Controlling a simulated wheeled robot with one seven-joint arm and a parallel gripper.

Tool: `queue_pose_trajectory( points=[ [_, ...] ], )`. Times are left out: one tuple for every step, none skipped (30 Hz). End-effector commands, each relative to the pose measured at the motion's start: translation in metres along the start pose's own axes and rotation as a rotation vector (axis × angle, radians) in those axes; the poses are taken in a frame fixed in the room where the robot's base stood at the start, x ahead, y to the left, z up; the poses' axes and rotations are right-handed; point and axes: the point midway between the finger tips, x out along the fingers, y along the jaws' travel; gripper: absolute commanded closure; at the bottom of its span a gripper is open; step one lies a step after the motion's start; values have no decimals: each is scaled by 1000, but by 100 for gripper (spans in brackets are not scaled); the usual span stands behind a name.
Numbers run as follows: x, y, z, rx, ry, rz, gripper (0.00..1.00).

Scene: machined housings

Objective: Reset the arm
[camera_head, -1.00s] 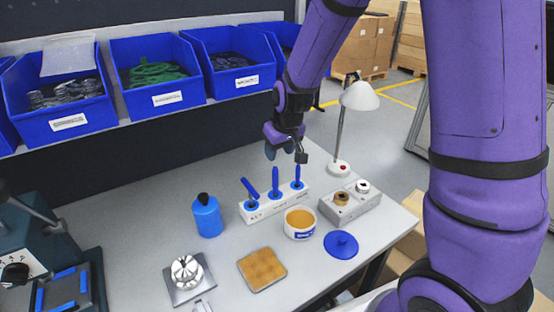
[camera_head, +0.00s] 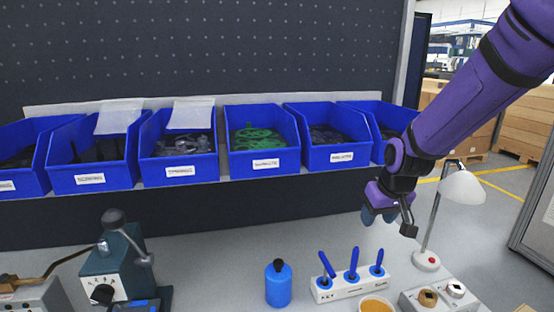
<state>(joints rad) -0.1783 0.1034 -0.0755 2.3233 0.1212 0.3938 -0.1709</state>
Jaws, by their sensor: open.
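My purple arm comes in from the upper right. My gripper (camera_head: 388,218) hangs in the air above the right part of the workbench, left of the white lamp (camera_head: 462,187). Its jaws are open with nothing visible between them. Below it a white holder (camera_head: 345,290) carries blue-handled tools (camera_head: 353,262), and the gripper is apart from them. A blue bottle (camera_head: 278,285) stands left of the holder.
Blue bins (camera_head: 262,140) line a shelf behind the bench. A grey block with fittings (camera_head: 440,298) and a tub with orange contents (camera_head: 376,306) sit at the front right. A green machine (camera_head: 118,265) stands at the left. The bench between machine and bottle is clear.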

Motion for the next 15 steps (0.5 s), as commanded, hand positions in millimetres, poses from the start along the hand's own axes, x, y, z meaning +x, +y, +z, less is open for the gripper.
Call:
queue_pose_trajectory(
  points=[
    [-16,1,3,6,14,-1,52],
    [-24,2,6,10,16,-2,52],
    [-34,2,9,16,20,-3,52],
    [-41,3,12,20,23,-3,52],
    [-48,4,15,24,27,-3,52],
    [-58,4,19,28,31,-3,52],
    [-65,5,22,30,35,-3,52],
    [-72,5,26,33,39,-2,52],
    [-82,6,31,39,42,-2,52],
    [-88,6,35,43,46,-1,52],
    [-95,7,38,47,49,-1,52],
    [-104,7,43,51,54,1,52],
    [-110,8,48,54,57,1,52],
    [-116,8,52,57,60,3,52],
    [-124,8,58,61,64,4,52]
  ],
)
